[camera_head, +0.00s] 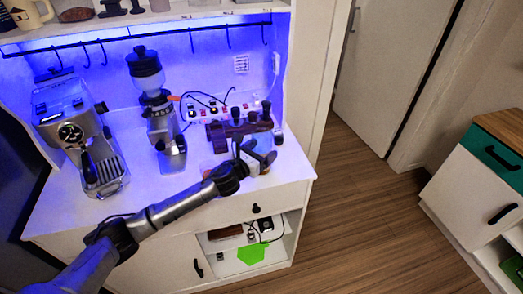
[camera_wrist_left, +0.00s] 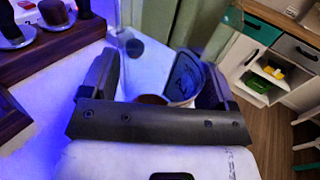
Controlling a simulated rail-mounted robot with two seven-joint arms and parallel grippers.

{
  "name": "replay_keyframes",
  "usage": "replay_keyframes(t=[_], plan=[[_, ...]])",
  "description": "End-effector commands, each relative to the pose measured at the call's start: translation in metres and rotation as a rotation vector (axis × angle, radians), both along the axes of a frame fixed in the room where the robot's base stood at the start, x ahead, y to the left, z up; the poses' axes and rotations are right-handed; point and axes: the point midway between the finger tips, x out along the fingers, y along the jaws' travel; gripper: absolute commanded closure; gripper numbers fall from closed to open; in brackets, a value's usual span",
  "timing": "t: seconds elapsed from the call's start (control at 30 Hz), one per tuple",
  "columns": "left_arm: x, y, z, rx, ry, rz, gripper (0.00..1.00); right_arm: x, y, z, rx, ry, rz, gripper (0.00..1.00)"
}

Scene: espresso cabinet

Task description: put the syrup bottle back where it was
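My left gripper (camera_head: 252,160) reaches over the right end of the white counter. In the left wrist view its two dark fingers (camera_wrist_left: 155,88) stand wide apart, so it is open. A clear-walled container with a dark blue face (camera_wrist_left: 184,78) shows beyond and partly between the fingers, nearer the right one. A round brown thing (camera_wrist_left: 151,99) sits beside it, partly hidden by the gripper body. I cannot tell for sure which of these, if any, is the syrup bottle. I see no contact with the fingers. My right gripper is not in view.
A dark wooden tamper stand (camera_head: 238,128) is close behind the gripper; it also shows in the left wrist view (camera_wrist_left: 50,48). A grinder (camera_head: 160,115) and an espresso machine (camera_head: 80,130) stand further left. The counter's right edge is near. An open shelf (camera_head: 285,245) lies below.

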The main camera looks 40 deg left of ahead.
Motion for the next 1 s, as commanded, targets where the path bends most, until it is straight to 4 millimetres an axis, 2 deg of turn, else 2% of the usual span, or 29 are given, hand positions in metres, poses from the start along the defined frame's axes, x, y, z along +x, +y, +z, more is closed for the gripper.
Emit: replay_keyframes(t=[0.03,0.13,0.47,0.67,1.0], plan=[[0.000,0.000,0.000,0.000,0.000,0.000,0.14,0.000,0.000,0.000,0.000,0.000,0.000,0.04],[0.000,0.000,0.000,0.000,0.000,0.000,0.04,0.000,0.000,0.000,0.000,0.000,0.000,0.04],[0.000,0.000,0.006,0.000,0.000,0.000,0.04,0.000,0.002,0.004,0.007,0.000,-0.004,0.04],[-0.025,0.001,0.003,0.002,0.003,-0.001,0.04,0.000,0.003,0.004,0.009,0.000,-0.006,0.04],[-0.083,0.002,0.003,0.002,0.003,0.000,0.04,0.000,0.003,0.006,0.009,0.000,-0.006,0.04]])
